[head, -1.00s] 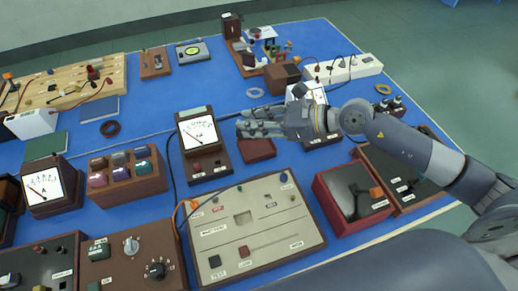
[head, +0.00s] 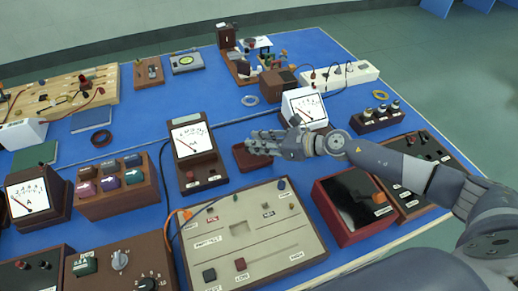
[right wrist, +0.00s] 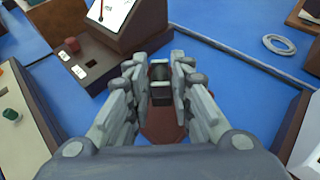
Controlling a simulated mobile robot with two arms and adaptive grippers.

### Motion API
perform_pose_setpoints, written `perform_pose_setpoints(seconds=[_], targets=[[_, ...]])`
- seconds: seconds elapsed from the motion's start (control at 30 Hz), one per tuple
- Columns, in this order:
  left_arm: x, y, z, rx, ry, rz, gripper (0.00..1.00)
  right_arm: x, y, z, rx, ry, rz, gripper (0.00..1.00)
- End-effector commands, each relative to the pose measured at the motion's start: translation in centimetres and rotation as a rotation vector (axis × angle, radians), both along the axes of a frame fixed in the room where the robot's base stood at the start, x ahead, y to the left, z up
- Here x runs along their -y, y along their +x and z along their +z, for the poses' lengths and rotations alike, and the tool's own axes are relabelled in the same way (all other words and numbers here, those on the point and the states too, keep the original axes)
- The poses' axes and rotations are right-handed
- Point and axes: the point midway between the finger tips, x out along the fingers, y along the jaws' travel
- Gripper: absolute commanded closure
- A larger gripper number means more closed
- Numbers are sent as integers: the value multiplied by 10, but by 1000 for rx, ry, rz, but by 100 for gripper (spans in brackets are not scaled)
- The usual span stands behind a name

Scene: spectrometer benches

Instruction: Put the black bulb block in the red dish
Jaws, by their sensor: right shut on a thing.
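The red dish (head: 243,161) is a shallow, dark red tray on the blue bench, right of a brown meter stand. My right gripper (head: 255,142) is just above the dish and covers its back right part in the head view. In the right wrist view my right gripper (right wrist: 160,80) is shut on the black bulb block (right wrist: 161,92), a small dark block between the two fingers. The dish (right wrist: 161,128) shows below and behind the block there. The block is hidden by the fingers in the head view. My left gripper is out of view.
A brown-stand meter (head: 193,140) stands left of the dish, and a white-faced meter (head: 306,106) stands to its right behind my wrist. A beige panel (head: 260,225) lies in front.

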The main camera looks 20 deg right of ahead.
Motion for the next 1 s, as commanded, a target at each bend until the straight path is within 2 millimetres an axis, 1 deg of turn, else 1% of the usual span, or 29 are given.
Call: perform_pose_setpoints(seconds=[0.03,0.13,0.4,0.57,0.6,0.67,1.0], targets=[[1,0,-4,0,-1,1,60,-1,-1,-11,-5,3,0,100],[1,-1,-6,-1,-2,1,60,-1,0,-20,-3,3,-1,100],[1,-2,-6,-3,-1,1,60,-1,0,-21,-1,1,1,100],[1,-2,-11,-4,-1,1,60,-1,0,-27,-1,1,1,100],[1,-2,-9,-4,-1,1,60,-1,0,-25,-1,1,1,72],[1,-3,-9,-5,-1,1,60,-1,-1,-25,-1,1,1,59],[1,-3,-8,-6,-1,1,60,-1,-1,-24,-1,1,1,59]])
